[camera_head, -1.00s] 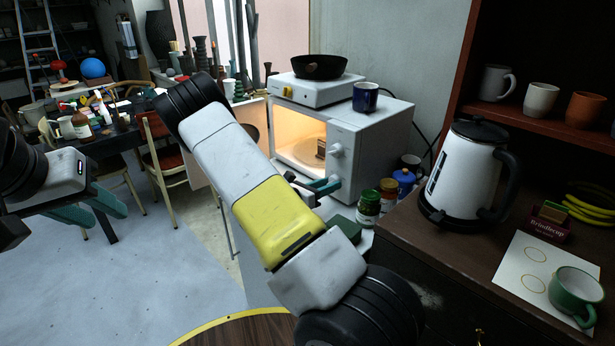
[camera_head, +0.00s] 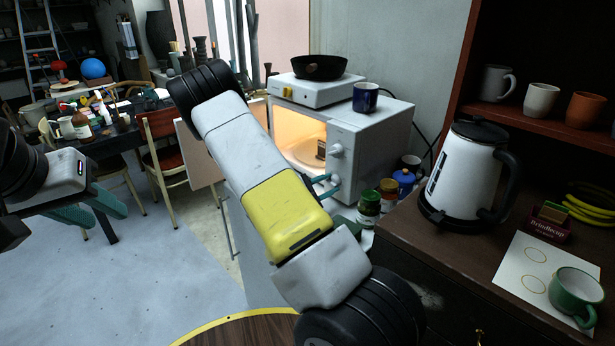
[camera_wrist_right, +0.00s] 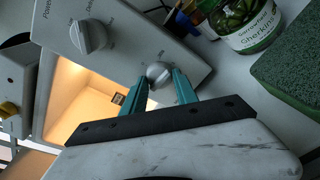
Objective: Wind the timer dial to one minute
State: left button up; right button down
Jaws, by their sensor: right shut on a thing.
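The white microwave (camera_head: 372,140) stands on the counter with its door open and its inside lit. Its upper dial (camera_head: 337,150) is free and also shows in the right wrist view (camera_wrist_right: 92,36). The lower dial (camera_wrist_right: 158,72) is a round pale knob. My right gripper (camera_wrist_right: 158,82) is shut on this lower dial, with one teal finger on each side; in the head view it is partly hidden by my forearm. The dial's setting cannot be read. My left gripper (camera_head: 88,206) is open and empty over the floor at left.
A blue mug (camera_head: 365,97) and a hot plate with a black pan (camera_head: 319,67) sit on the microwave. Jars (camera_head: 369,204) stand close to its front right; the gherkin jar (camera_wrist_right: 245,25) and a green sponge-like block (camera_wrist_right: 288,75) show near my right gripper. A kettle (camera_head: 468,170) stands at right.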

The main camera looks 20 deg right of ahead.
jog(key=shift+m+t, duration=0.3)
jog(key=shift+m, duration=0.7)
jog(key=c, duration=1)
grip_release()
jog(key=shift+o, duration=0.2)
jog(key=shift+a, duration=0.1)
jog(key=v, duration=0.7)
jog(key=shift+a, duration=0.3)
jog(key=shift+s, duration=0.15)
